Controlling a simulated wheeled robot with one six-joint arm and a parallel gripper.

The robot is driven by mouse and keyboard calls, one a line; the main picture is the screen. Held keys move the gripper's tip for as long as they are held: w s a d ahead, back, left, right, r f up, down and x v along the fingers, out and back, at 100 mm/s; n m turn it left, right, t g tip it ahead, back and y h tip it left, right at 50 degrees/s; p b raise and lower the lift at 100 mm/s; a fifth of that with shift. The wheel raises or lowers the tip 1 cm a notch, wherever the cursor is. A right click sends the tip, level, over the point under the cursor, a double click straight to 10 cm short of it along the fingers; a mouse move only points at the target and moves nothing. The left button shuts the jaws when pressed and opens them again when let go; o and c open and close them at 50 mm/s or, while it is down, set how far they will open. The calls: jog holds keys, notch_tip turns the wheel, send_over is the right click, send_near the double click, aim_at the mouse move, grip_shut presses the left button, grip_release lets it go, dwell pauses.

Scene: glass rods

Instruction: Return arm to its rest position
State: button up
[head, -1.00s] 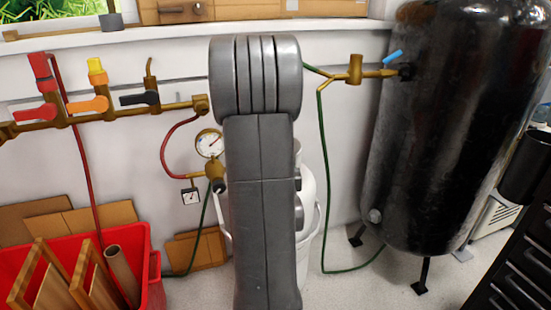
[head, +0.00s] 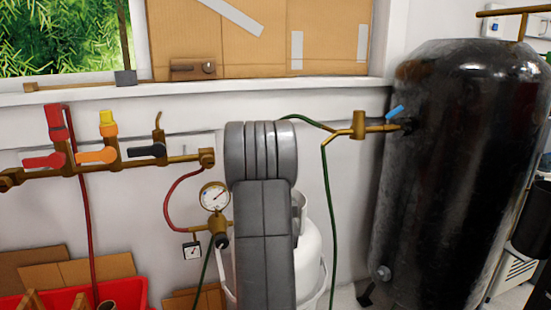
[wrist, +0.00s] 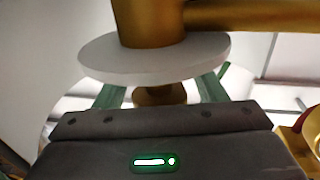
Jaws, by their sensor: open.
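My grey arm (head: 264,215) stands upright in the middle of the head view, and its rounded top joint (head: 261,150) covers part of the wall. My gripper (wrist: 160,92) is hidden in the head view. In the wrist view its two greenish fingers stand apart, and their tips pass behind a pale round disc (wrist: 110,62). A brass cylinder (wrist: 152,22) with a pipe (wrist: 255,15) rises over the disc. A darker brass piece (wrist: 158,95) shows between the fingers. I cannot tell whether the fingers touch anything.
A brass manifold (head: 130,163) with coloured valve handles runs along the wall at left. A pressure gauge (head: 214,196) and a white gas cylinder (head: 308,255) stand close to my arm. A big black tank (head: 455,170) fills the right. A red crate (head: 60,298) is at lower left.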

dwell(0.4)
jog(key=s+d+p, duration=0.1)
jog(key=s, duration=1.2)
jog(key=w, duration=0.9)
jog(key=w+a, duration=0.1)
jog(key=w, duration=0.3)
jog(key=shift+w+b, duration=0.15)
jog(key=shift+b, duration=0.25)
jog(key=shift+r+n+y+p, duration=0.15)
jog(key=shift+n+y+p, duration=0.25)
jog(key=shift+y+p, duration=0.3)
jog(key=n+g+y+p, duration=0.1)
jog(key=y+p, duration=0.1)
jog(key=n+g+y+p, duration=0.1)
jog(key=n+y+p, duration=0.1)
jog(key=y, duration=0.1)
jog(key=shift+s+a+p, duration=0.2)
jog(key=shift+p, duration=0.1)
jog(key=shift+s+a+n+g+y+p, duration=0.15)
jog(key=shift+n+g+y+p, duration=0.95)
jog(key=shift+n+y, duration=0.25)
jog(key=shift+s+a+n+g+y+p, duration=0.1)
jog(key=shift+a+n+g+y+p, duration=0.05)
jog(key=shift+n+g+y+p, duration=1.15)
jog(key=v, duration=1.2)
jog(key=shift+f, duration=0.4)
